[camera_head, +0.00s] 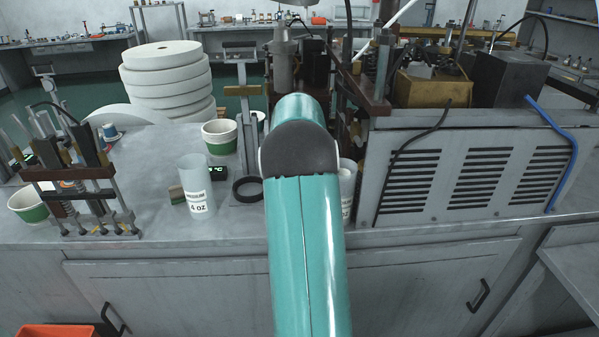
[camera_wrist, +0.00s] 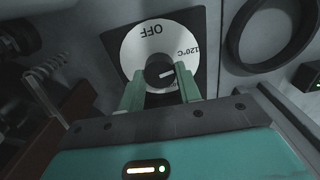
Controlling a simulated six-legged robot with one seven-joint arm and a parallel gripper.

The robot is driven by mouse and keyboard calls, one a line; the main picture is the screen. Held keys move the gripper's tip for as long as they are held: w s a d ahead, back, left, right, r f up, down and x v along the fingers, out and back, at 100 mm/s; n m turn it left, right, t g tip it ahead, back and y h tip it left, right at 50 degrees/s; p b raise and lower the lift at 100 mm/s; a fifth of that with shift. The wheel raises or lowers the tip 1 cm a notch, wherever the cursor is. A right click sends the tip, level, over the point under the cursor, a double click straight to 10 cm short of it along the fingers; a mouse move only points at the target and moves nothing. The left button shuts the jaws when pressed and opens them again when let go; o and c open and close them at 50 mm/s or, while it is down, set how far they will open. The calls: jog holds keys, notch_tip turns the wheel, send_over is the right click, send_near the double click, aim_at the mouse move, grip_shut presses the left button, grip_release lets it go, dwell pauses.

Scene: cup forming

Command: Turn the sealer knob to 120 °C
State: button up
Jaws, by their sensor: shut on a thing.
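The sealer knob (camera_wrist: 153,76) is small and black, at the centre of a white round dial (camera_wrist: 135,52) in the wrist view. The dial carries the word OFF, upside down in the picture, and a 120 °C label at its upper right. The knob's white pointer line aims right and slightly up, a little below the 120 °C label. My gripper (camera_wrist: 161,79) has its two green fingers closed on either side of the knob. In the head view my teal arm hides the gripper, knob and dial.
A black ring (camera_wrist: 230,40) sits right of the dial and a metal spring (camera_wrist: 48,70) left. On the bench (camera_head: 150,215) stand a clear 4 OZ cup (camera_head: 196,187), a green-banded cup (camera_head: 219,137), stacked white rolls (camera_head: 165,80) and a vented grey machine housing (camera_head: 470,175).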

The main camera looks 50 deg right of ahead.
dwell(0.4)
jog(key=o, duration=1)
notch_tip(320, 180, up, 14)
dwell(0.3)
